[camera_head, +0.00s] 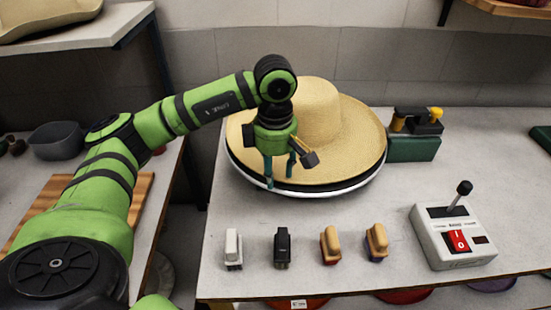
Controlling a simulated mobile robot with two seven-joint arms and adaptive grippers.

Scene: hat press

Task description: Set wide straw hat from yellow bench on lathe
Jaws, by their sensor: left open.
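The wide straw hat (345,125) is upright, crown up, on the right-hand table. Its brim lies over a round lathe plate with a dark and white rim (322,191), which shows only along the front edge. The hat hides the middle of the lathe. My left gripper (280,172) is open, pointing down over the left front part of the brim. Its fingers overlap the brim in the picture; I cannot tell whether they touch it. My right gripper is out of view.
A grey control box (455,240) with a lever and red switch stands at the front right. Several small brushes (282,248) stand along the front edge. A green box (412,149) is behind right. A grey bowl (57,141) sits on the left table, beyond a gap.

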